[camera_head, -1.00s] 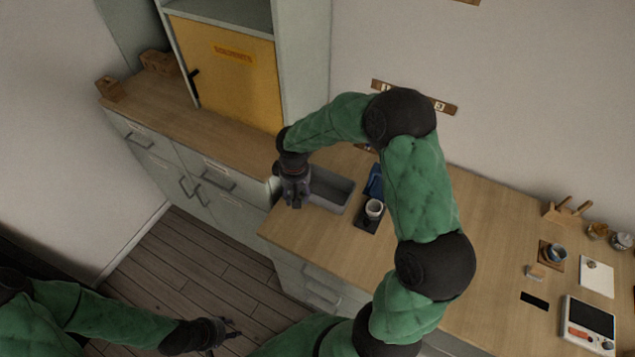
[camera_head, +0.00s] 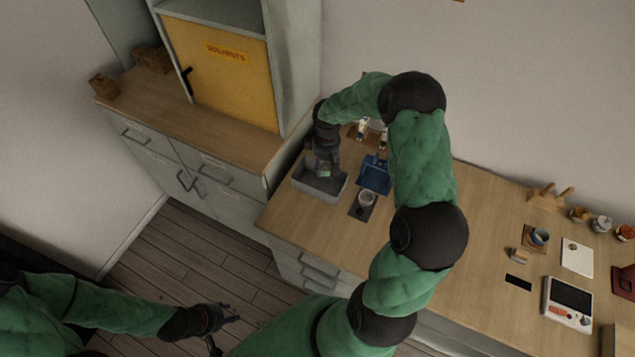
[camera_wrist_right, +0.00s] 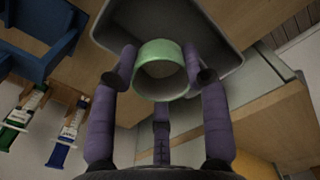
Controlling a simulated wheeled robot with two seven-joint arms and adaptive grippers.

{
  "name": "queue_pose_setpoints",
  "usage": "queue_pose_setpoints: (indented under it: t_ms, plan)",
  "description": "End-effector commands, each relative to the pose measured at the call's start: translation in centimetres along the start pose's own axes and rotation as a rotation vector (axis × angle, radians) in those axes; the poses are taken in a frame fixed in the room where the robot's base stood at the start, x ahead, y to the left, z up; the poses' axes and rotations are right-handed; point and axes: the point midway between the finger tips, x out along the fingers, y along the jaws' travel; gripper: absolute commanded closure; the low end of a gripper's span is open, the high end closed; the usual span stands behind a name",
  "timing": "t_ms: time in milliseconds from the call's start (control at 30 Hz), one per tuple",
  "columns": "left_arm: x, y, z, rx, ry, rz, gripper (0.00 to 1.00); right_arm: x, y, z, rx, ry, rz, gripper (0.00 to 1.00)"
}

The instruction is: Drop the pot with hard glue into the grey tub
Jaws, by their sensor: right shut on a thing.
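A small pot (camera_wrist_right: 161,72) with a pale green rim is held in the fingers of my right gripper (camera_head: 325,172). In the wrist view the gripper's purple-grey fingers (camera_wrist_right: 162,85) close around it, and its round opening faces the camera. The grey tub (camera_head: 312,189) stands on the worktop near the tall cabinet, and the gripper with the pot is above it. The tub's wall (camera_wrist_right: 232,42) shows behind the pot in the wrist view. What is inside the pot cannot be made out. My left gripper (camera_head: 226,328) is open and empty, low over the floor.
Small bottles (camera_head: 362,128) stand behind. The yellow solvents cabinet (camera_head: 222,80) is at the left.

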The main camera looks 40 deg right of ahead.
Motion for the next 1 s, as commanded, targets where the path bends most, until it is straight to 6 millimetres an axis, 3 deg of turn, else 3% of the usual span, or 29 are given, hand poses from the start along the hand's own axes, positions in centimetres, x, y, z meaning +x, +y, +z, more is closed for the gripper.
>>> queue_pose_setpoints:
  t_ms: [233, 600, 633, 700, 733, 1000]
  plan:
    - [1.9, -0.7, -0.1, 0.000, 0.000, 0.000, 0.60, 3.0, 0.0, 0.0, 0.001, 0.000, 0.000, 0.68]
    - [2.1, -0.7, -0.1, 0.000, 0.000, 0.000, 0.60, 3.5, 0.0, 0.0, 0.001, 0.000, 0.000, 0.68]
    - [2.1, -0.7, -0.1, 0.000, 0.000, 0.000, 0.60, 3.5, 0.0, 0.0, 0.001, 0.000, 0.000, 0.51]
    - [2.1, -0.7, -0.1, 0.000, 0.000, 0.000, 0.60, 3.5, 0.0, 0.0, 0.001, 0.000, 0.000, 0.31]
    - [2.1, -0.7, -0.1, 0.000, 0.000, 0.000, 0.60, 3.5, 0.0, 0.0, 0.001, 0.000, 0.000, 0.26]
    - [2.1, -0.7, -0.1, 0.000, 0.000, 0.000, 0.60, 3.5, 0.0, 0.0, 0.001, 0.000, 0.000, 0.26]
